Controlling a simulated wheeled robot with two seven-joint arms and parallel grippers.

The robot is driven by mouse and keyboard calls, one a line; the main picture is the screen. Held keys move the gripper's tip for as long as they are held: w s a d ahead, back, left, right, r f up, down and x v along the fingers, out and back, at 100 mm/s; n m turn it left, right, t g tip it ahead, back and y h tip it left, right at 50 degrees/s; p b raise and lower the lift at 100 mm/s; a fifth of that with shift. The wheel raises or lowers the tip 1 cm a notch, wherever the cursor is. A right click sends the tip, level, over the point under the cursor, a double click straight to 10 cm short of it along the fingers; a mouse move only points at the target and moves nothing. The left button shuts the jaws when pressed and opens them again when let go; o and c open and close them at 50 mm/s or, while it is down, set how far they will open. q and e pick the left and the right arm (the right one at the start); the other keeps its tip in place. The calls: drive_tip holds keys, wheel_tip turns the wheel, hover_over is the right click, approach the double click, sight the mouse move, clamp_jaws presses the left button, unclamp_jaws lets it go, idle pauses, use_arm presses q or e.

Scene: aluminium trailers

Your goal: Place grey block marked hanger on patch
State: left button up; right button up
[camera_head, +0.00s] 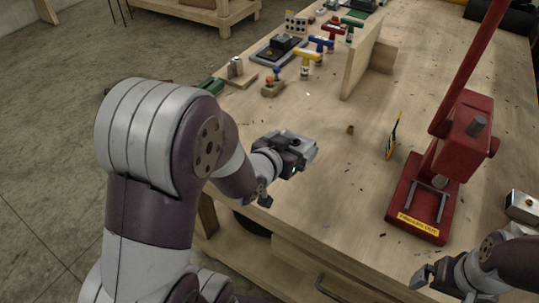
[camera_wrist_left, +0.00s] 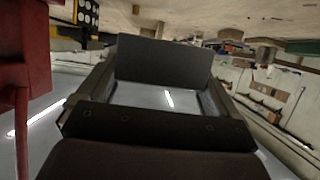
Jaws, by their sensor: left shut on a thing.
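My left gripper (camera_head: 293,160) is shut on a grey block (camera_head: 304,145) near the left edge of the wooden bench. In the left wrist view, the grey block (camera_wrist_left: 165,62) fills the space between the fingers. No hanger marking is readable on it. My right gripper (camera_head: 436,276) is at the lower right, near the bench's front edge; its finger gap is unclear. I cannot make out the patch in either view.
A red press (camera_head: 443,165) stands on the right of the bench (camera_head: 340,205). A small yellow-black sign (camera_head: 393,137) stands beside it. A wooden upright panel (camera_head: 362,55) is farther back. Coloured T-handled tools (camera_head: 307,60) and a dark tray (camera_head: 279,48) sit at back left. The middle is mostly clear.

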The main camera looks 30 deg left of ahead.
use_arm(q)
drive_tip(key=a+f, duration=0.1)
drive_tip(key=a, duration=0.1)
drive_tip(key=a+f, duration=0.2)
drive_tip(key=a, duration=0.1)
drive_tip(key=a+f, duration=0.2)
drive_tip(key=a, duration=0.1)
drive_tip(key=shift+w+a, duration=0.15)
drive_tip(key=shift+w, duration=0.15)
wheel_tip(320, 180, down, 4)
drive_tip(key=shift+s+r+b, duration=0.1)
drive_tip(key=shift+r+b, duration=0.05)
drive_tip(key=shift+b, duration=0.15)
drive_tip(key=shift+a+f, duration=0.1)
drive_tip(key=shift+f, duration=0.25)
drive_tip(key=o, duration=1.1)
drive_tip(key=shift+c, duration=0.2)
